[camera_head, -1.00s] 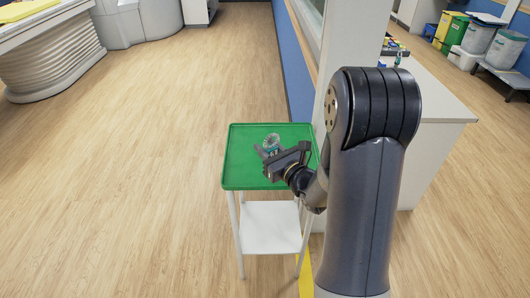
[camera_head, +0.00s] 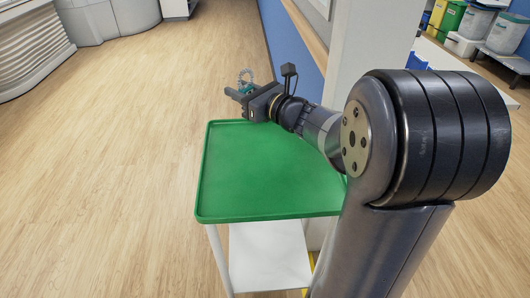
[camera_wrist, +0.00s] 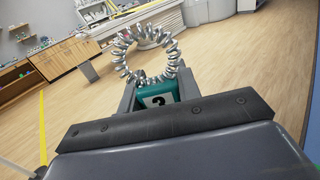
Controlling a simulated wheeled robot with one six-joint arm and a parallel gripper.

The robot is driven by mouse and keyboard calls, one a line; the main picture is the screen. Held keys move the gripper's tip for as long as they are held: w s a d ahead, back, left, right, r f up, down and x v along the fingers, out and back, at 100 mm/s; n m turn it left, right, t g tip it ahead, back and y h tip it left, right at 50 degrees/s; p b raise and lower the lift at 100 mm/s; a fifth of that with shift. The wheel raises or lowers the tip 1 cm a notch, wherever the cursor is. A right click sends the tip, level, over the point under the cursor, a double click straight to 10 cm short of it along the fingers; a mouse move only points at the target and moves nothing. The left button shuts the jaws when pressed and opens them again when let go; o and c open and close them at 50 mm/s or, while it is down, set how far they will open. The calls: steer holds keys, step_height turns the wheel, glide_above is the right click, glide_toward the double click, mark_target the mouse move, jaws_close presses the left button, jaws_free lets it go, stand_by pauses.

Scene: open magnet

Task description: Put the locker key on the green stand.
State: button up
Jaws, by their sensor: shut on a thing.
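The green stand (camera_head: 265,185) is a small trolley with a green tray top, and the top is bare. My gripper (camera_head: 241,93) shows above the far edge of the tray in the head view. It is shut on the locker key (camera_wrist: 157,97), which has a teal tag with a dark number on white and a silver coil ring. In the wrist view the tag sits between the two fingers and the coil ring (camera_wrist: 146,55) stands up beyond them. In the head view the key (camera_head: 245,82) is small and partly hidden by the gripper.
A white lower shelf (camera_head: 268,258) hangs under the green top. A pale pillar and blue wall (camera_head: 300,60) stand close on the right. Open wooden floor (camera_head: 120,150) lies to the left. Bins (camera_head: 452,38) stand at the far right.

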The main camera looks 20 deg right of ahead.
step_height(320, 180, down, 10)
steer(key=b, duration=0.3)
steer(key=shift+r, duration=0.15)
steer(key=shift+f+b, duration=0.25)
steer(key=shift+b, duration=0.05)
steer(key=o, duration=1)
steer(key=shift+r, duration=0.1)
steer(key=shift+c, duration=0.2)
steer(key=shift+r, duration=0.15)
steer(key=p+v, duration=0.1)
steer(key=v, duration=0.6)
steer(key=shift+s+d, duration=0.15)
steer(key=shift+s, duration=0.05)
